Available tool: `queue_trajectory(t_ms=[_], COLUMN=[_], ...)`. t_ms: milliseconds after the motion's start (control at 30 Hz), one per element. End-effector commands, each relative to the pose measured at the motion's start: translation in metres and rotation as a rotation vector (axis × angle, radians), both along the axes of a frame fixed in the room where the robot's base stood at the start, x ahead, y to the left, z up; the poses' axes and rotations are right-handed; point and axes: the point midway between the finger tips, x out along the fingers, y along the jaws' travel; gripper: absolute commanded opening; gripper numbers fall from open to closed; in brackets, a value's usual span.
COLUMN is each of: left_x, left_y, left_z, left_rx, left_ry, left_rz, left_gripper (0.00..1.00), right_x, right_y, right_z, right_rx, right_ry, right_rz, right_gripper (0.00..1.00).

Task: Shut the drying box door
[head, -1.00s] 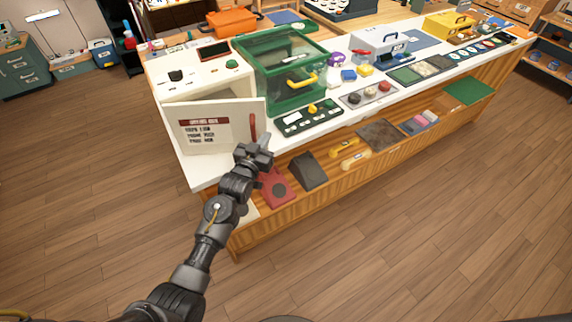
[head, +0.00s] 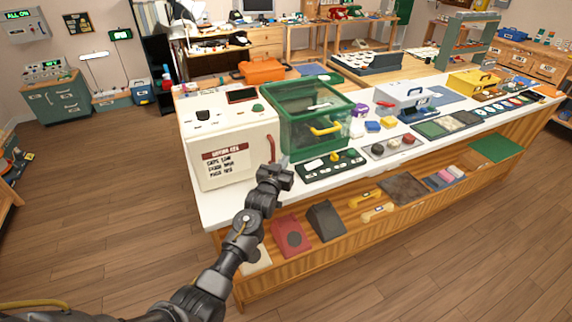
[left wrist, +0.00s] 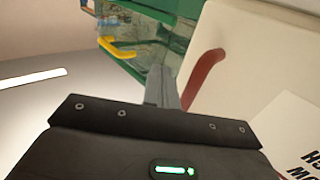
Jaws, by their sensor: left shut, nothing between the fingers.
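The drying box (head: 212,120) is a white box at the left end of the counter. Its white door (head: 226,162), with a red-headed label, now lies against the box front; I see no gap. The red door handle (head: 271,149) is at the door's right edge, and it also shows in the left wrist view (left wrist: 204,76). My left gripper (head: 284,169) is shut and empty, just right of and below the handle. In the left wrist view its fingers (left wrist: 162,88) are beside the door, left of the handle; I cannot tell whether they touch. My right gripper is not in view.
A green clear-sided case (head: 281,118) with a yellow handle stands close to the right of the drying box. A dark button panel (head: 331,167) lies in front of it. The white counter edge (head: 232,220) runs below my left gripper. Wooden floor (head: 110,225) is clear at left.

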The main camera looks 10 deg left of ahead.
Motion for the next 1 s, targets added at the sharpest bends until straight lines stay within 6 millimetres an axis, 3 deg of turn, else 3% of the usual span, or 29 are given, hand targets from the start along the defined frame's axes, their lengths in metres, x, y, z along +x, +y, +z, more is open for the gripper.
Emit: queue_trajectory(t_ms=[367,800,1000], left_x=[-0.009,-0.086,-0.105], left_y=[0.000,0.008,0.010], left_z=[-0.002,-0.002,-0.001], left_rx=[0.000,0.001,0.000], left_ry=[0.001,0.000,0.000], left_rz=[-0.001,-0.001,-0.001], left_gripper=[0.00,0.00,0.00], right_x=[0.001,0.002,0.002], right_y=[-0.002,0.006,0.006], right_z=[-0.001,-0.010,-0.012], right_rx=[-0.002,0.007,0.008], right_ry=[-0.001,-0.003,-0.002], right_rz=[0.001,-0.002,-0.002], right_gripper=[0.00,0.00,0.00])
